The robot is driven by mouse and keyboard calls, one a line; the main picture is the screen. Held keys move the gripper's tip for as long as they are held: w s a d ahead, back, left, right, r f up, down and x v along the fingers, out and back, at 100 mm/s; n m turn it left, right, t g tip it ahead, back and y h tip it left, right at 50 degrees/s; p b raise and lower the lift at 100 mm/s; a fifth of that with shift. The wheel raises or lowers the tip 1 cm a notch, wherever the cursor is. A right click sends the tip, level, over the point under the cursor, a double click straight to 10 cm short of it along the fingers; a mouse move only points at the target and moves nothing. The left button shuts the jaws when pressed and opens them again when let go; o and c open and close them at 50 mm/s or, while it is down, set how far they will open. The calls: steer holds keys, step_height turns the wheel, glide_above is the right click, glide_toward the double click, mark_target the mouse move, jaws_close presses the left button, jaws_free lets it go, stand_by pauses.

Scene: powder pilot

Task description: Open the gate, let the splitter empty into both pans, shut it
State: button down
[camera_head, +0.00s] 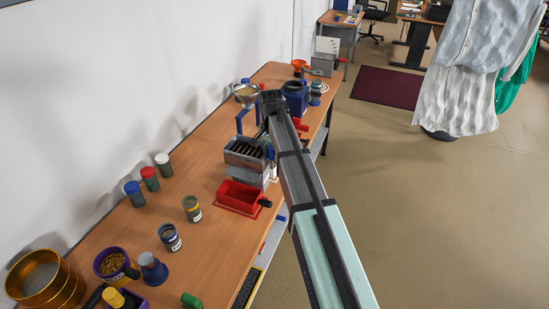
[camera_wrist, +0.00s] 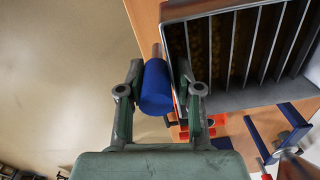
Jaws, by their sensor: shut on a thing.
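The splitter (camera_head: 245,153) is a grey metal box with a slotted top, standing on the bench. In the wrist view its slats (camera_wrist: 262,40) fill the upper right, with brownish grains between some of them. My gripper (camera_wrist: 160,92) has its two fingers on either side of a blue cylindrical gate handle (camera_wrist: 156,88) at the splitter's side, and is shut on it. One red pan (camera_head: 238,196) sits at the splitter's near side. A red part (camera_head: 301,125) beyond my arm may be the other pan; my arm hides most of it. Whether the gate is open cannot be told.
A funnel (camera_head: 247,92) on a blue stand is behind the splitter. Several capped jars (camera_head: 150,178) stand along the wall side. Brass sieves (camera_head: 45,280) and a purple tub of grains (camera_head: 112,263) are at the near end. Open floor (camera_head: 440,200) lies right of the bench.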

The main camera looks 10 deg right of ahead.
steer(key=shift+s+d+f, duration=0.1)
steer(key=shift+s+d, duration=0.1)
steer(key=shift+s, duration=0.05)
